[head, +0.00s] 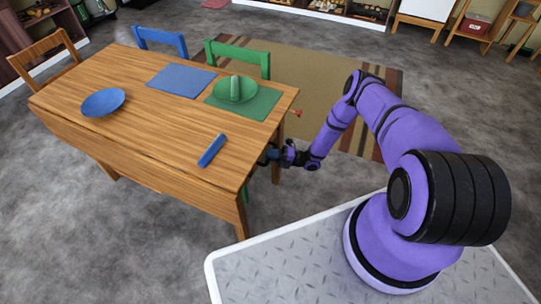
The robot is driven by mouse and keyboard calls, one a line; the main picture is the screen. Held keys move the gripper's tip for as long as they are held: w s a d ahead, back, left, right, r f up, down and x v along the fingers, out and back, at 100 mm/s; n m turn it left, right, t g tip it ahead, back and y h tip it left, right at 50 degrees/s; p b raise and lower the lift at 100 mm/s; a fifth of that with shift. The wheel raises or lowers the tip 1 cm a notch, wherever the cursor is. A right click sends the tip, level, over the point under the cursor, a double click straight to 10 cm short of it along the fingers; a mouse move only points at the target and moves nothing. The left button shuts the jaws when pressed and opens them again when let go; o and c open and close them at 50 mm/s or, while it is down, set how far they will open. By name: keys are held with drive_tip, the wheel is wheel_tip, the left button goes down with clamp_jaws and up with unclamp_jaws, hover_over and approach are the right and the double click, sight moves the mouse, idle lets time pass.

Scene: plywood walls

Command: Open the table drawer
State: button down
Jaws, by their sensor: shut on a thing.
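The wooden table (165,125) stands left of my arm, its right end facing me. My gripper (268,155) is at this right end, just below the tabletop edge. It is shut on what appears to be the drawer handle, which the fingers and the table edge hide. The drawer front is not clearly visible, and I see no drawer box standing out from under the tabletop. A small red knob-like piece (297,113) sticks out farther back along the same end.
Chairs stand on the far side. The floor right of the table end has free room around my arm.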

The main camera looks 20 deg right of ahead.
drive_tip(key=s+d, duration=2.2)
drive_tip(key=shift+s+d, duration=0.1)
drive_tip(key=c, duration=1.1)
unclamp_jaws()
drive_tip(key=v, duration=1.1)
